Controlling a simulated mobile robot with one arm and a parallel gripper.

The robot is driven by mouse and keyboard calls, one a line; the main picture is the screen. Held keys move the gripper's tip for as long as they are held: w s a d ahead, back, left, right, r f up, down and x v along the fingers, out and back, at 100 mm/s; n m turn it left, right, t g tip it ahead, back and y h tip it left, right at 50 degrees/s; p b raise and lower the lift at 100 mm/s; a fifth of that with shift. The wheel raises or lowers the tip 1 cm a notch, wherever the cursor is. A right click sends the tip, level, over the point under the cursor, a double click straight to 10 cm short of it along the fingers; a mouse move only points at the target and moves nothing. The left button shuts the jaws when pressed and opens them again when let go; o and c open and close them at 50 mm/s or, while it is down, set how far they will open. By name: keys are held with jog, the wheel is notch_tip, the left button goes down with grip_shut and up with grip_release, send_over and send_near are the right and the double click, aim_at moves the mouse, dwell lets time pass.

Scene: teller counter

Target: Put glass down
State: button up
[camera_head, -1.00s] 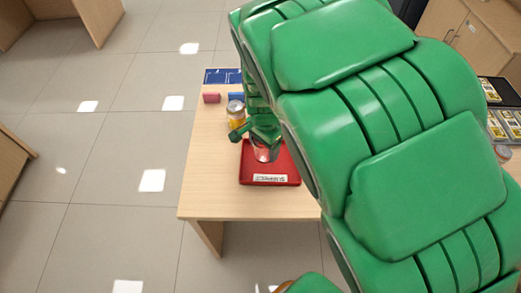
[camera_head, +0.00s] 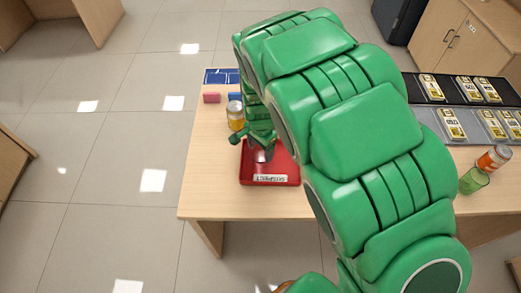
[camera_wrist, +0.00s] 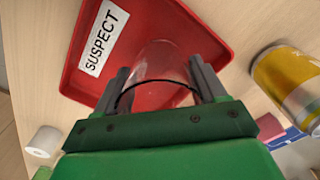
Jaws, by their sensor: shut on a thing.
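A clear glass (camera_wrist: 160,62) is between the two fingers of my gripper (camera_wrist: 162,85) in the wrist view, and the gripper is shut on it. The glass is over the red tray (camera_wrist: 190,22), which has a white SUSPECT label (camera_wrist: 104,38). In the head view my gripper (camera_head: 262,143) is at the red tray (camera_head: 293,172), with the glass low inside the tray's outline. The glass is largely hidden there by my gripper. I cannot tell whether its base touches the tray floor.
A yellow can (camera_head: 235,116) stands just left of my gripper. A pink block (camera_head: 212,97), a blue block (camera_head: 234,96) and a blue panel (camera_head: 220,76) lie farther back. At right are a green glass (camera_head: 473,181), an orange can (camera_head: 494,158) and a black tray (camera_head: 452,90).

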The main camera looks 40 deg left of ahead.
jog(key=shift+f, duration=0.75)
jog(key=shift+f, duration=0.1)
jog(key=o, duration=1.1)
jog(key=shift+o, duration=0.2)
notch_tip(320, 180, up, 12)
jog(key=shift+o, duration=0.2)
